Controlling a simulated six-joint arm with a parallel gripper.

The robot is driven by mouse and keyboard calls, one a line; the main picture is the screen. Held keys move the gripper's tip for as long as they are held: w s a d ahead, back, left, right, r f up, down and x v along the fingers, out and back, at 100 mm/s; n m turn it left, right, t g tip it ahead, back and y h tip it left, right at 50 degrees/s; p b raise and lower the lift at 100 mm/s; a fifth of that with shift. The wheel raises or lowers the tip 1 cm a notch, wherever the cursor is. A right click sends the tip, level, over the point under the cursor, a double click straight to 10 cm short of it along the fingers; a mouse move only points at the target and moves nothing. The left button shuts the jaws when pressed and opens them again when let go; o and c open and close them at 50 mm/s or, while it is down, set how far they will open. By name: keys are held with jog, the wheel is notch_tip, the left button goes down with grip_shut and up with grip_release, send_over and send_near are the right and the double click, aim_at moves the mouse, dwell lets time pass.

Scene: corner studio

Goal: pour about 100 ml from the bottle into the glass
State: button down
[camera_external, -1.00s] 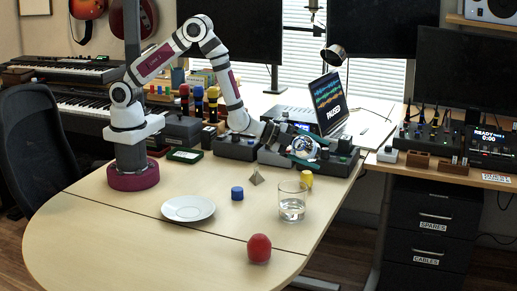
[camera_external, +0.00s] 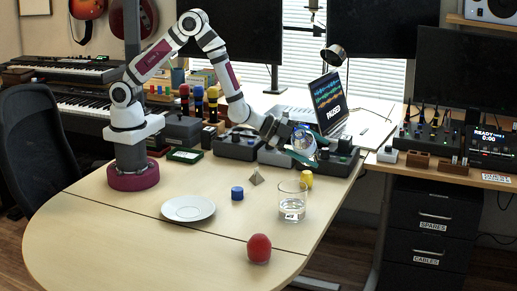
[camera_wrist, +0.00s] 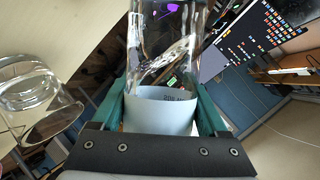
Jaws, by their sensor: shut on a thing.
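My gripper (camera_external: 297,147) is shut on a clear bottle (camera_external: 302,141) above the back part of the table. In the wrist view the bottle (camera_wrist: 160,55) lies between the green fingers of my gripper (camera_wrist: 160,115), with a pale label (camera_wrist: 160,110) low on it and clear liquid with a slanted surface inside. The glass (camera_external: 292,201) stands upright on the table, in front of and below my gripper. It holds some clear liquid in its lower part. The glass also shows at the left of the wrist view (camera_wrist: 35,95). The bottle's mouth is out of the wrist view.
A yellow object (camera_external: 306,179) stands just behind the glass, and a small grey pyramid (camera_external: 256,177) and blue cylinder (camera_external: 237,193) stand left of it. A white saucer (camera_external: 188,208) and red ball (camera_external: 259,248) are farther forward. Dark devices and a laptop (camera_external: 328,100) are behind.

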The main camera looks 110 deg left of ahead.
jog(key=shift+w+d+f+n+h, duration=0.1)
jog(key=shift+d+f+n+h, duration=0.2)
jog(key=shift+d+n+h, duration=0.55)
jog(key=shift+a+r+n+h, duration=0.1)
jog(key=shift+r+n+h, duration=0.1)
jog(key=shift+n+h, duration=0.3)
jog(key=shift+d+r+n+t+h, duration=0.1)
jog(key=shift+d+n+t+h, duration=0.2)
jog(key=shift+n+h, duration=1.15)
jog(key=shift+n, duration=0.3)
jog(key=shift+w+d+f, duration=0.1)
jog(key=shift+d+f, duration=0.15)
jog(key=shift+f, duration=0.9)
jog(key=shift+w+d+f, duration=0.1)
jog(key=shift+d+f, duration=0.1)
jog(key=shift+f, duration=0.95)
